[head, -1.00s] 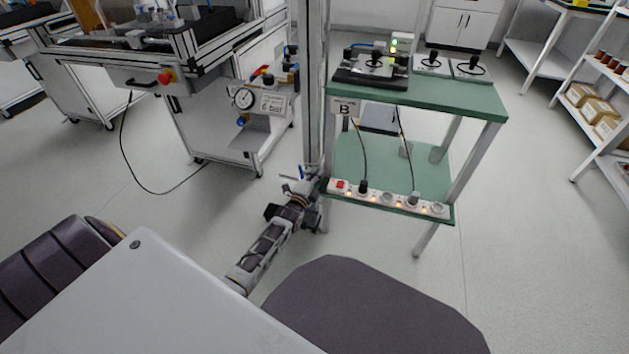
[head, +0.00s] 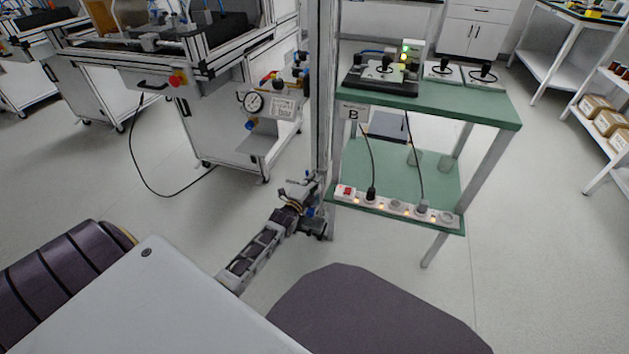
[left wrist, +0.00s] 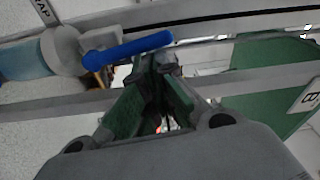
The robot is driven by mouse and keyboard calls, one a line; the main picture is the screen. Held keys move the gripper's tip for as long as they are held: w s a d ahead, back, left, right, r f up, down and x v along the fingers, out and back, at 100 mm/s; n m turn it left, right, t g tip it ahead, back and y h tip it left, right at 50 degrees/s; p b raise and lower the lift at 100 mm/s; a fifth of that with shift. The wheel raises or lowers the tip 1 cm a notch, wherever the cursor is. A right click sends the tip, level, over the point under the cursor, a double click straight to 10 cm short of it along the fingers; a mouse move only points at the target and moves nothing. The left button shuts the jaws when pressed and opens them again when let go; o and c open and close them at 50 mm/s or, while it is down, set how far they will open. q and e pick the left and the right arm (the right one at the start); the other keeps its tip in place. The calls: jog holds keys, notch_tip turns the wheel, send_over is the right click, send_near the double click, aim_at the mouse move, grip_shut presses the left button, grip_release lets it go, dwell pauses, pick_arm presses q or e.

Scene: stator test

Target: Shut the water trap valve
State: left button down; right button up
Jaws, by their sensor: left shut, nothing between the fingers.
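The water trap valve shows in the left wrist view at upper left. Its blue lever (left wrist: 128,48) runs from the grey valve body (left wrist: 66,50) to the right, its free end slightly higher. A translucent bluish trap body (left wrist: 28,60) lies left of it, under a partly cut-off label ending in "AP". My left gripper (left wrist: 161,62) is shut and empty, its tips just below the lever's free end; I cannot tell whether they touch. In the head view my left gripper (head: 308,186) is low beside the metal post, and the lever is not clear. My right gripper is not in view.
The metal post (head: 322,90) stands right beside my left gripper. A green two-level table (head: 440,100) with a power strip (head: 397,207) on its lower shelf is to the right. The floor between is clear.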

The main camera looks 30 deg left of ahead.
pick_arm(q)
jog(key=shift+s+a+r+n+p, duration=0.15)
jog(key=shift+a+n+p, duration=0.4)
jog(key=shift+n, duration=0.25)
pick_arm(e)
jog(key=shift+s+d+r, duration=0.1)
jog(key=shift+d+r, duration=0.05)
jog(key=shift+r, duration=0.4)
pick_arm(q)
jog(key=s+a+f+n+y+p, duration=0.1)
jog(key=a+n, duration=0.6)
jog(key=n, duration=0.8)
notch_tip(320, 180, down, 2)
jog(key=shift+s+a+f+t+y+p, duration=0.2)
jog(key=shift+s+t+y+p, duration=0.2)
jog(key=shift+y, duration=0.3)
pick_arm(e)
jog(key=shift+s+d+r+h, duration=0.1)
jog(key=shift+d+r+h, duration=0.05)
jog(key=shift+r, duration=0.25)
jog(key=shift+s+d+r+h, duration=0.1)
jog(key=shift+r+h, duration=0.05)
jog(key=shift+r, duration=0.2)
pick_arm(q)
jog(key=shift+f, duration=0.1)
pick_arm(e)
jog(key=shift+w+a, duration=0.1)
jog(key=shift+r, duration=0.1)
